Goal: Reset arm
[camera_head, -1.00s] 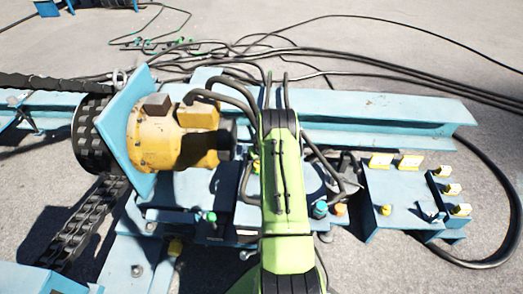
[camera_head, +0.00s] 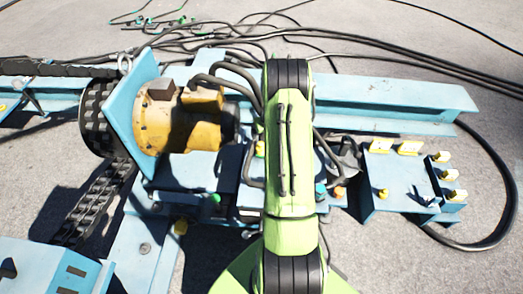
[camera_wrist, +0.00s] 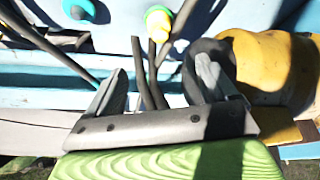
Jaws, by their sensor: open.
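My gripper (camera_wrist: 160,76) shows in the wrist view with its two grey fingers spread apart and nothing held between them. Dark cables pass behind the gap between the fingers, and I cannot tell how near they are. The yellow motor (camera_wrist: 270,65) is at the right of the wrist view, beyond the right finger. In the head view my green arm runs up the middle over the blue frame, and my gripper does not show there. The yellow motor (camera_head: 180,118) sits left of my arm, joined to a blue plate (camera_head: 132,110) and a dark toothed wheel (camera_head: 98,118).
A long blue beam (camera_head: 385,100) runs across behind my arm. A blue block with yellow-tipped fittings (camera_head: 395,190) stands at right. Black cables (camera_head: 370,50) spread over the floor behind and loop round the right end. A chain (camera_head: 95,205) hangs at left. Open grey floor surrounds the frame.

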